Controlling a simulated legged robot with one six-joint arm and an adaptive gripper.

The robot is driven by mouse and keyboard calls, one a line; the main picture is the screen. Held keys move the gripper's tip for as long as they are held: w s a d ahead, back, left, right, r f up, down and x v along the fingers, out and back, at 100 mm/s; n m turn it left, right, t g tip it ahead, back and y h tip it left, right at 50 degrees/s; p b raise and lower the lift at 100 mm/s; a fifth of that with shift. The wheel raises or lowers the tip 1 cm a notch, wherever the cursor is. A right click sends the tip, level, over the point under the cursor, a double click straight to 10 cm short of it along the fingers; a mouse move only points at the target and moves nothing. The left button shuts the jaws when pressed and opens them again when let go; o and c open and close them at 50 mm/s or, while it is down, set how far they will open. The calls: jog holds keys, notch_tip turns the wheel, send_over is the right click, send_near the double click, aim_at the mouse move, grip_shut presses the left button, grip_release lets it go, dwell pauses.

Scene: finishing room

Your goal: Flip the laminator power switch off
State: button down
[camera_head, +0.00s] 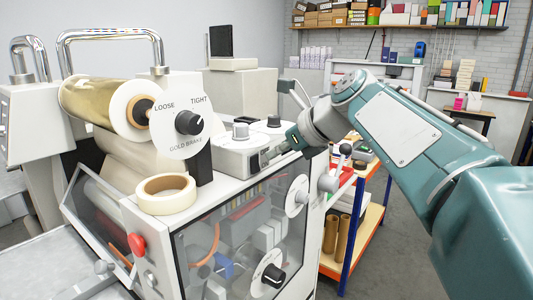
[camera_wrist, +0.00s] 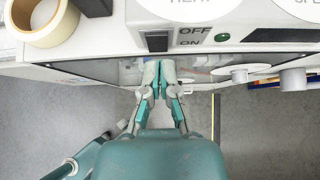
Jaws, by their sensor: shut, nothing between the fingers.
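The laminator (camera_head: 190,225) is a pale grey machine with a clear front window. Its power switch (camera_wrist: 157,42) is a dark rocker on the control panel, beside the printed words OFF and ON, with a green lamp (camera_wrist: 222,37) to their right. I cannot tell which way the rocker is tipped. My gripper (camera_wrist: 159,72) is shut and empty, its fingertips just below the switch in the wrist view; whether they touch the panel is unclear. In the head view my gripper (camera_head: 268,156) is at the panel's front edge, and the switch is not clearly visible there.
A tape roll (camera_head: 166,194) lies on the machine's top, below a gold foil roll (camera_head: 92,100) and a brake dial (camera_head: 188,123). A red knob (camera_head: 136,243) and a lower dial (camera_head: 272,275) are on the front.

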jog(key=shift+w+a+r+v, duration=0.3)
jog(key=shift+w+r+v, duration=0.3)
jog(key=shift+v, duration=4.65)
jog(key=s+d+f+n+h, duration=0.3)
jog(key=s+f+n, duration=0.8)
jog(key=f, duration=0.4)
jog(key=s+d+f+n+h, duration=0.4)
jog(key=s+f+n, duration=0.7)
jog(key=f+n, duration=0.3)
notch_tip(320, 180, down, 2)
jog(key=shift+d+f+n+g+h, duration=0.1)
jog(key=shift+d+n+g+h, duration=0.25)
jog(key=shift+h, duration=0.25)
jog(key=shift+a, duration=0.1)
